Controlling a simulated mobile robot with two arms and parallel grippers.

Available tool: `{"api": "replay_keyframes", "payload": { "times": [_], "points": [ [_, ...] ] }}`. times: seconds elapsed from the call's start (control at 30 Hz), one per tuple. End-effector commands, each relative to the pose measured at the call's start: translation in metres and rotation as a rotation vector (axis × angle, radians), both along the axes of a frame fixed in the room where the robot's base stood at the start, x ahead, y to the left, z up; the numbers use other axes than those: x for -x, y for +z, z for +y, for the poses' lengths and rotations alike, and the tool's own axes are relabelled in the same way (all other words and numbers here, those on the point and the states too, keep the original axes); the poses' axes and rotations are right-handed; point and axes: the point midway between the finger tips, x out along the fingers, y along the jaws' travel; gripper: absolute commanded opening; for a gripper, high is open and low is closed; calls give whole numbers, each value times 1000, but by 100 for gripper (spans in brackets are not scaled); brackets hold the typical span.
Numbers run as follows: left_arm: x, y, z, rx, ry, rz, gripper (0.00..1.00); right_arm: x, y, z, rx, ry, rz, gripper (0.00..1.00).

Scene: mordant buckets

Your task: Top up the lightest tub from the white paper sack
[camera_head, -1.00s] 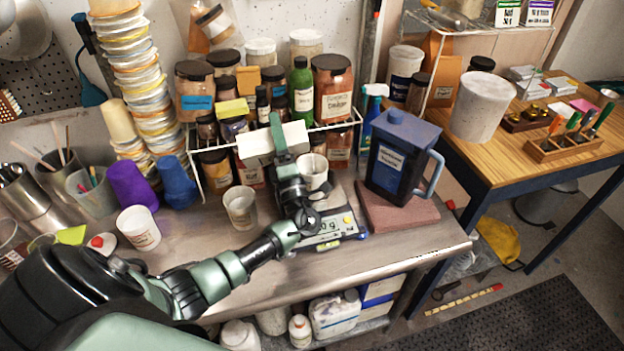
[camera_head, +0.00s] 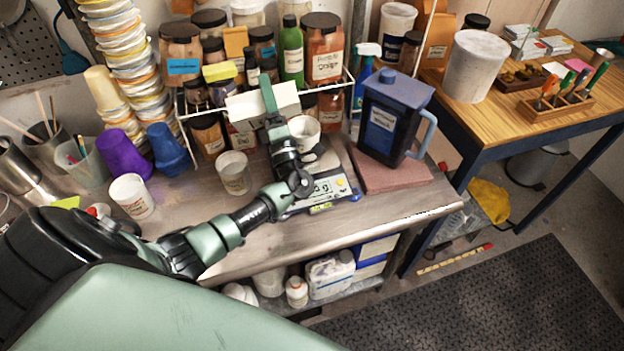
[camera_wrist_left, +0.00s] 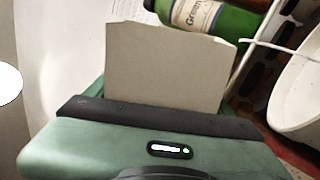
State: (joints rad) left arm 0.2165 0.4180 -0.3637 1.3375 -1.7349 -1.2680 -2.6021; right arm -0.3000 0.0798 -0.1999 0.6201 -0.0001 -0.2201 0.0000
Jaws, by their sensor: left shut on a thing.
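My left gripper (camera_head: 268,98) is shut on the white paper sack (camera_head: 288,97), held tilted above the bench in front of the jar rack. In the left wrist view the sack (camera_wrist_left: 165,65) is a pale block between the fingers. A white tub (camera_head: 304,127) stands just right of my gripper at the back of the digital scale (camera_head: 328,188); my arm partly hides both, and I cannot tell whether it rests on the pan. Another tub (camera_head: 234,174) stands left of my forearm, and a third tub (camera_head: 131,196) farther left. Their contents are unclear. My right gripper is out of view.
A wire rack (camera_head: 188,128) of jars and a green bottle (camera_head: 291,52) stands close behind the sack. A dark blue jug (camera_head: 385,132) sits on a reddish slab (camera_head: 400,178) right of the scale. Purple and blue cups (camera_head: 168,150) stand left. The bench front (camera_head: 240,245) is mostly clear.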

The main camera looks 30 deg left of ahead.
Motion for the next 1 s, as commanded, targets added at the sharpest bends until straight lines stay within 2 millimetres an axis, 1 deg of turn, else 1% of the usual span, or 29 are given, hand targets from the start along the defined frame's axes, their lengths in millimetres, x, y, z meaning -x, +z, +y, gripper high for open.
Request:
{"api": "replay_keyframes", "payload": {
  "times": [0.5, 0.7, 1.0],
  "points": [
    [0, 1, 0, -2, 1, -1, 27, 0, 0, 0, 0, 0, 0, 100],
    [-2, -2, -1, -31, 2, 29, 27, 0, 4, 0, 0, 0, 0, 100],
    [-2, -3, -2, -32, 0, 31, 27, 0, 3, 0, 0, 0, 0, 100]
  ]
}}
